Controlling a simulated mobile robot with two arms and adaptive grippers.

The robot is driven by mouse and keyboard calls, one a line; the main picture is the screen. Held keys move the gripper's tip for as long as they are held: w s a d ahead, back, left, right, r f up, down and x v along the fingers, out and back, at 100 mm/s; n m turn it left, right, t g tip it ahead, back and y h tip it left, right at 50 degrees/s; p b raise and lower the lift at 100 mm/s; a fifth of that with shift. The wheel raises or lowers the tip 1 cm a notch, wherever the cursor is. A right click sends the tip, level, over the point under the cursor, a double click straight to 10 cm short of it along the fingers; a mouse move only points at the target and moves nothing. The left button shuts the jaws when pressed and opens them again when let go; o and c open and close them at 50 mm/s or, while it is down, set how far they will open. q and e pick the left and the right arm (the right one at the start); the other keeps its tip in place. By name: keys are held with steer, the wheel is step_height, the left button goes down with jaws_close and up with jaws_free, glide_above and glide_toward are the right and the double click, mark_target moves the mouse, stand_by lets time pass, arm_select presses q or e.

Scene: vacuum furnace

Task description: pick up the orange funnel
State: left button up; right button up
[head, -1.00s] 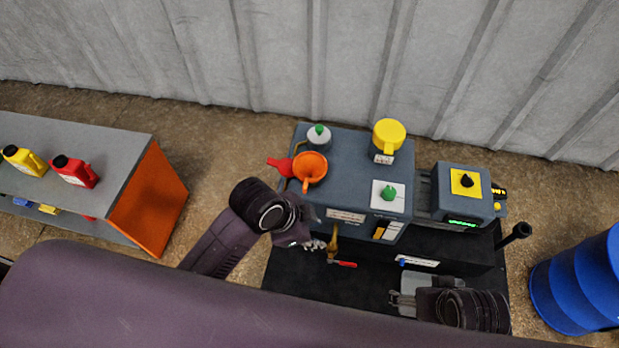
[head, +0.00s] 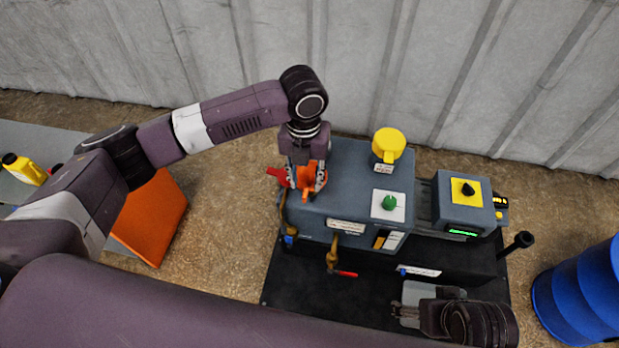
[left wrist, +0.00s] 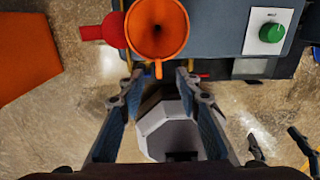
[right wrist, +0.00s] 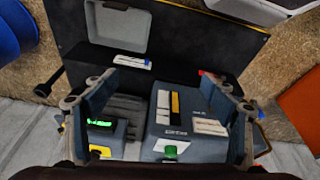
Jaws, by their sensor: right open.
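The orange funnel (left wrist: 165,42) is at the top of the left wrist view, its handle tab pointing down between my left fingertips. In the head view the funnel (head: 307,181) is mostly hidden by my left gripper (head: 306,178), which hangs over it at the left end of the grey machine (head: 350,205). My left gripper (left wrist: 158,77) is open, with a gap around the tab; I cannot tell whether either finger touches it. My right gripper (head: 397,310) is low at the machine's front right; the right wrist view shows its fingers (right wrist: 160,84) apart and empty.
A red part (left wrist: 98,30) sits right beside the funnel. A yellow cup-shaped part (head: 389,142) and a green knob (head: 389,203) stand on the machine top. A brass valve with a red handle (head: 345,273) juts from its front. A blue drum (head: 585,285) stands at right.

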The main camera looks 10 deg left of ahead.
mark_target(305, 192)
arm_select(q)
steer(key=shift+w+a+f, duration=0.1)
steer(key=shift+a+f, duration=0.1)
steer(key=shift+f, duration=0.2)
steer(key=shift+f+b, duration=0.4)
steer(key=shift+f, duration=0.5)
step_height(305, 192, down, 5)
steer(key=shift+d+f+b, duration=0.1)
steer(key=shift+b, duration=0.75)
arm_select(e)
steer(key=shift+s+d+r, duration=0.1)
steer(key=shift+s+r, duration=0.3)
arm_select(q)
steer(key=shift+c, duration=0.6)
jaws_close()
